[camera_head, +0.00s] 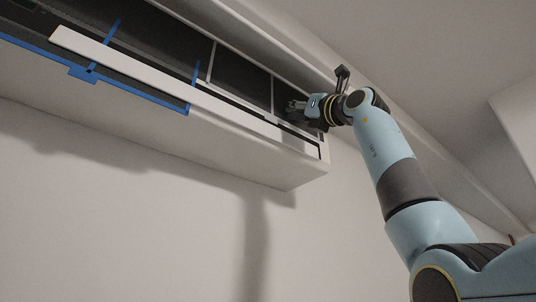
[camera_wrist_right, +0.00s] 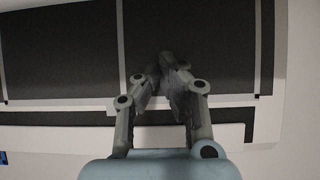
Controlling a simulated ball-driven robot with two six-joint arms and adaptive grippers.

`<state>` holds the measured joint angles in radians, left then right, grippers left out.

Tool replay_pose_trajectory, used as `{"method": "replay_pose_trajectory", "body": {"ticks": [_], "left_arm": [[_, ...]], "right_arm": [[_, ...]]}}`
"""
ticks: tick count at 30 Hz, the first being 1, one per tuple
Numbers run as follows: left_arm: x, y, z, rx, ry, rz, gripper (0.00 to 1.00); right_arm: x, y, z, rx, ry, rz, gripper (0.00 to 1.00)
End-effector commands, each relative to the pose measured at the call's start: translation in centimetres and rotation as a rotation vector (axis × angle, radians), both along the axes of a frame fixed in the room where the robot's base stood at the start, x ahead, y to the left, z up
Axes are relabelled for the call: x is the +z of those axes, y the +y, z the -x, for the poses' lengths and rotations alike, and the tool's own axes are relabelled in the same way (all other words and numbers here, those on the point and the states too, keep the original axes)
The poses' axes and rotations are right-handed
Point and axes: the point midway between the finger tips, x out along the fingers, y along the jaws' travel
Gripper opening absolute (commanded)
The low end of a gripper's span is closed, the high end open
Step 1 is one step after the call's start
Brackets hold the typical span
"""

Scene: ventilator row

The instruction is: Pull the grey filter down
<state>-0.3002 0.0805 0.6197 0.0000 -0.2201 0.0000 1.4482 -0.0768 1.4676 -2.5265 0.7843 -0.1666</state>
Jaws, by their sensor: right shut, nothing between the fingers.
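The grey filter (camera_head: 241,76) is a dark mesh panel in a light grey frame, in the right part of the wall unit's open front. In the right wrist view, its dark mesh (camera_wrist_right: 215,35) fills much of the upper picture, with pale bars across it. My right gripper (camera_head: 291,106) is at the right end of the unit, in front of the filter's lower right part. Its fingers (camera_wrist_right: 168,66) are shut and empty, seen against the mesh. Whether the tips touch the filter, I cannot tell. My left gripper is not in view.
The white wall unit (camera_head: 190,125) runs along the upper left. A blue-framed filter (camera_head: 140,90) is in its left part. A long white strip (camera_head: 130,68) crosses the front of both filters. The wall (camera_head: 130,220) below is clear.

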Motion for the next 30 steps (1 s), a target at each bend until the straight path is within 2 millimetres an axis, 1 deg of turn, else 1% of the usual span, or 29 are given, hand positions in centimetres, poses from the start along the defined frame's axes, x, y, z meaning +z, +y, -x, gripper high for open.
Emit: {"method": "replay_pose_trajectory", "body": {"ticks": [14, 24, 30], "left_arm": [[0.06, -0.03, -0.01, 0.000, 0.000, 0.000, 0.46], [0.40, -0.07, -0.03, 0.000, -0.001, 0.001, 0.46], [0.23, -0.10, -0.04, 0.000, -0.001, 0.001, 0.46]], "right_arm": [[0.01, 0.04, -0.06, 0.000, 0.000, 0.000, 0.00], [0.02, 0.33, -0.50, 0.002, 0.001, 0.000, 0.00], [-0.18, 0.34, -0.50, 0.001, 0.002, 0.001, 0.00]]}}
